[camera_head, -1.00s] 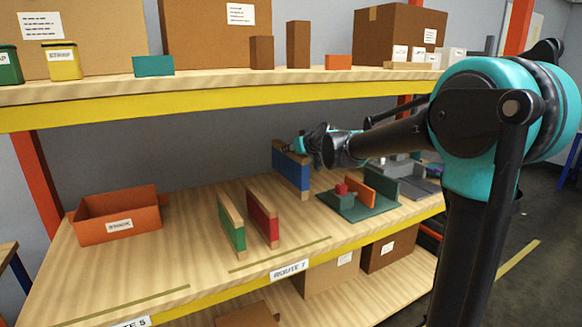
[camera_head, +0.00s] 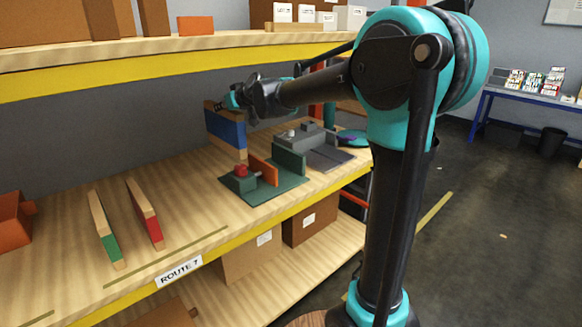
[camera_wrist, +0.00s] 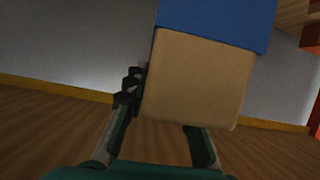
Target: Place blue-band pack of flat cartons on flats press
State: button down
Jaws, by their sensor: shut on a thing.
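The blue-band pack of flat cartons (camera_head: 226,130) stands upright above the shelf, behind a green fixture. My gripper (camera_head: 226,102) is shut on its upper end. In the wrist view, the tan pack end (camera_wrist: 195,78) with its blue band (camera_wrist: 215,22) lies between the fingers (camera_wrist: 165,115). Whether its bottom touches the shelf is unclear. The green fixture (camera_head: 285,192), probably the flats press, has a red knob (camera_head: 240,170), an upright orange plate (camera_head: 264,171) and a green wall (camera_head: 289,162). It holds no pack.
A green-band pack (camera_head: 108,243) and a red-band pack (camera_head: 150,225) stand at the left front. A grey device (camera_head: 305,143) sits right of the green fixture. An orange bin (camera_head: 12,220) is at the left edge. The upper shelf (camera_head: 150,58) runs overhead.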

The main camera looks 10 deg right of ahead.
aim_at(283, 170)
jog(key=i+l, duration=0.15)
jog(key=l, duration=0.2)
jog(key=i+l, duration=0.2)
jog(key=l, duration=0.15)
jog(key=i+l, duration=0.15)
jog(key=l, duration=0.2)
